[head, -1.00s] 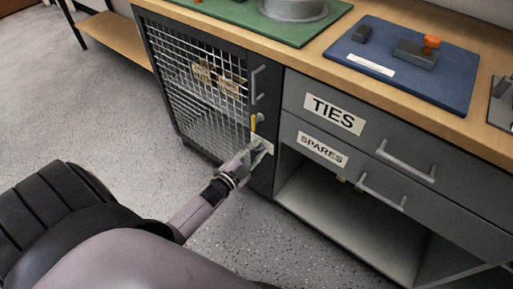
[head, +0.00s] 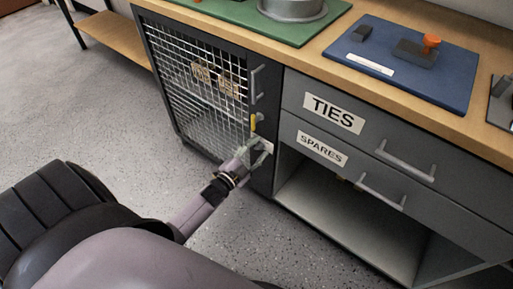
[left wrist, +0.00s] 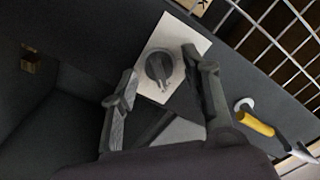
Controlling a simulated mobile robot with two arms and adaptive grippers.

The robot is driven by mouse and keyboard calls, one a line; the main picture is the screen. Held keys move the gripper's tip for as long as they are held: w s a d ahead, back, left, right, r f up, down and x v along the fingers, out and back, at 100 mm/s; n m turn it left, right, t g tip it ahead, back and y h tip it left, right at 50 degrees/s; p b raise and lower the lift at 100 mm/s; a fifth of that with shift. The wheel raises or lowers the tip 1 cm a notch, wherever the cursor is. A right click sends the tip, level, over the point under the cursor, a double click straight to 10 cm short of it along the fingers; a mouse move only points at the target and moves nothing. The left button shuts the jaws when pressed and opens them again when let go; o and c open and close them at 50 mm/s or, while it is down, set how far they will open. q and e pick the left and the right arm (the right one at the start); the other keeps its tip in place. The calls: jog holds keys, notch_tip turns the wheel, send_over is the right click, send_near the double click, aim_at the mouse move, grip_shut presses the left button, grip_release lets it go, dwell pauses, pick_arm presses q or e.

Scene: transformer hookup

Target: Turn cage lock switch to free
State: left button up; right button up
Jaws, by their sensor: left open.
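The cage (head: 197,88) has a wire-mesh door in a dark frame. The lock switch (left wrist: 159,66) is a dark round knob with a pale pointer mark on a white plate (left wrist: 203,45). In the head view the plate (head: 267,147) sits low on the frame, and my left gripper partly hides it. My left gripper (head: 257,149) is open at the plate. In the left wrist view its fingers (left wrist: 160,64) appear on either side of the knob, apart from it; depth is hard to tell. The plate's lettering is not readable. My right gripper is out of view.
A yellow latch (head: 254,122) is just above the plate; it also shows in the left wrist view (left wrist: 256,123). A grey door handle (head: 257,84) is higher up. Drawers marked TIES (head: 333,114) and SPARES (head: 321,149) stand right, above an open shelf (head: 345,222).

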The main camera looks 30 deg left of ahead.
pick_arm(q)
jog(key=s+a, duration=0.1)
jog(key=s, duration=1.1)
dwell(0.5)
